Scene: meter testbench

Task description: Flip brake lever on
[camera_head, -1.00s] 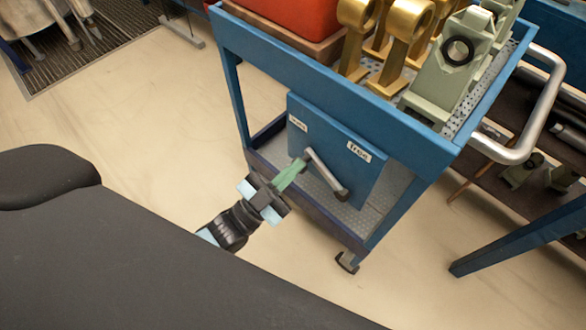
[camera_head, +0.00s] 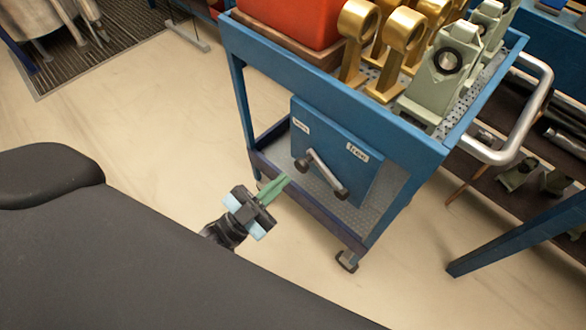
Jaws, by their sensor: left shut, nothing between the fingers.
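The brake lever (camera_head: 326,174) is a grey bar with dark ends on a blue panel (camera_head: 330,138) on the side of the blue cart. It slants from upper left to lower right. The panel has a small white label at left, too small to read, and a label reading "free" (camera_head: 357,152) at right. My left gripper (camera_head: 284,183) has green fingers, shut and empty. Its tips are just left of and below the lever's left end, with a small gap showing between them. My right gripper is not in view.
The blue cart (camera_head: 300,65) carries a red box (camera_head: 290,18), gold ring-ended parts (camera_head: 398,55) and grey-green brackets (camera_head: 445,75) on top. A metal handle (camera_head: 535,110) sticks out at its right. A blue bar (camera_head: 510,238) stands at right. Floor (camera_head: 160,120) left of the cart is clear.

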